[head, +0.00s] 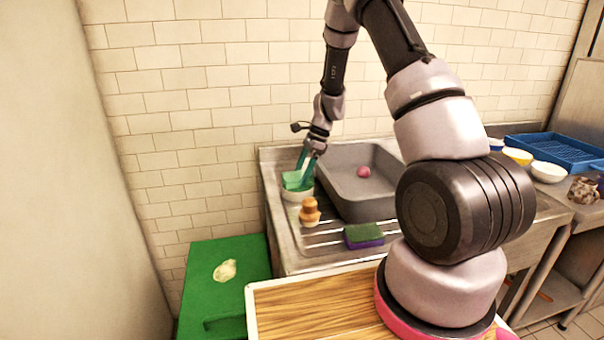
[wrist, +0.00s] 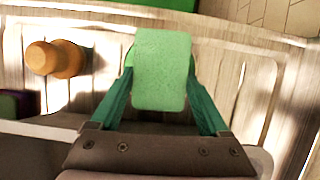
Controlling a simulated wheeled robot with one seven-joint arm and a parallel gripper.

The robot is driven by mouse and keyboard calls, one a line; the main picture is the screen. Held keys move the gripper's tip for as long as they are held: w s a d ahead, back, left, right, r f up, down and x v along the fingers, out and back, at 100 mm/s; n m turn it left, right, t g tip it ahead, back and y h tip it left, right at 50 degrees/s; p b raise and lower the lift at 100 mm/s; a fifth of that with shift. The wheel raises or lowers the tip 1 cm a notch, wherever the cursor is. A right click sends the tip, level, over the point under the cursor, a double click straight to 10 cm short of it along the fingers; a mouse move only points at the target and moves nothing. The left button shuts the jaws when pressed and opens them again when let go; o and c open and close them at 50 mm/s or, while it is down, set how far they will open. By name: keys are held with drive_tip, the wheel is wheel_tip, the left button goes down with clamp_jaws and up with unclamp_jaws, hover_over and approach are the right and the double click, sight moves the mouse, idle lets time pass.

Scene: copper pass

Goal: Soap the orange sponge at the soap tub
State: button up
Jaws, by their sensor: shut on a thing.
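My gripper (wrist: 162,100) is shut on a light green, sponge-like block (wrist: 161,70), seen between its teal fingers in the wrist view. No orange shows on this block. In the head view, my gripper (head: 307,168) points down and holds the block (head: 292,180) at a small round white tub (head: 298,195), likely the soap tub, at the left of the sink. The block hides most of the tub's inside. I cannot tell whether it touches the soap.
An orange-brown knobbed wooden thing (head: 309,212) stands close in front of the tub. A green and purple sponge (head: 363,236) lies on the drainboard. The grey sink basin (head: 340,190) holds a pink ball (head: 363,172).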

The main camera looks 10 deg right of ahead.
sight(302, 174)
idle(0.4)
drive_tip(key=shift+r, duration=3.45)
